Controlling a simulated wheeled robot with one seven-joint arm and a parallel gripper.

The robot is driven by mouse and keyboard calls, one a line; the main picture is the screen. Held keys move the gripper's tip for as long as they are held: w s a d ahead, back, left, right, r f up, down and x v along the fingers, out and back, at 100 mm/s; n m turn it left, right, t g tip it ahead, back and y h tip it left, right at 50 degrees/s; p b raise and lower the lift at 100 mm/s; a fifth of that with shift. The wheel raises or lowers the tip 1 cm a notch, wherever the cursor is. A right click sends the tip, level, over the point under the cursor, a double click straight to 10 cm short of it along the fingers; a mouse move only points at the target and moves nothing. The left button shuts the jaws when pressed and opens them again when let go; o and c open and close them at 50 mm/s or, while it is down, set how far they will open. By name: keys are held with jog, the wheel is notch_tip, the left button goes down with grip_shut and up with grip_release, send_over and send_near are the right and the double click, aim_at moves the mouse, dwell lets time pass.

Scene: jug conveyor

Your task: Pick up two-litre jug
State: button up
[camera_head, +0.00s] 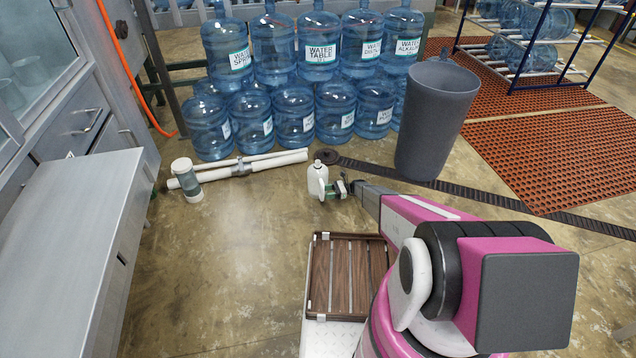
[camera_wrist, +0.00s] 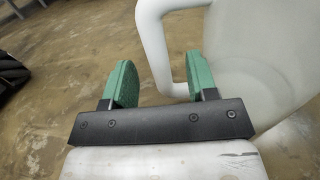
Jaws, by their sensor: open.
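The two-litre jug (camera_head: 317,180) is a whitish jug with a handle and a small cap. It stands upright on the floor near the middle of the head view. In the wrist view the jug (camera_wrist: 265,60) fills the right side, with its handle (camera_wrist: 168,50) looping to the left. My gripper (camera_head: 337,189) is at the jug's right side in the head view. In the wrist view my gripper (camera_wrist: 162,82) has its two green fingers apart, with the lower part of the handle close to the right finger. I cannot tell whether that finger touches it.
Large blue water bottles (camera_head: 293,115) are stacked behind. A grey bin (camera_head: 435,115) stands at right, a slatted wooden rack (camera_head: 345,275) in front. The floor at front left is clear.

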jog(key=x, duration=0.5)
jog(key=shift+s+r, duration=0.15)
jog(key=shift+r, duration=0.1)
grip_shut()
jog(key=shift+d, duration=0.1)
jog(key=shift+r, duration=0.1)
jog(key=s+a+r, duration=0.3)
jog(key=s+r, duration=0.7)
jog(key=s, duration=0.1)
jog(key=shift+r, duration=0.4)
jog(key=shift+s, duration=0.1)
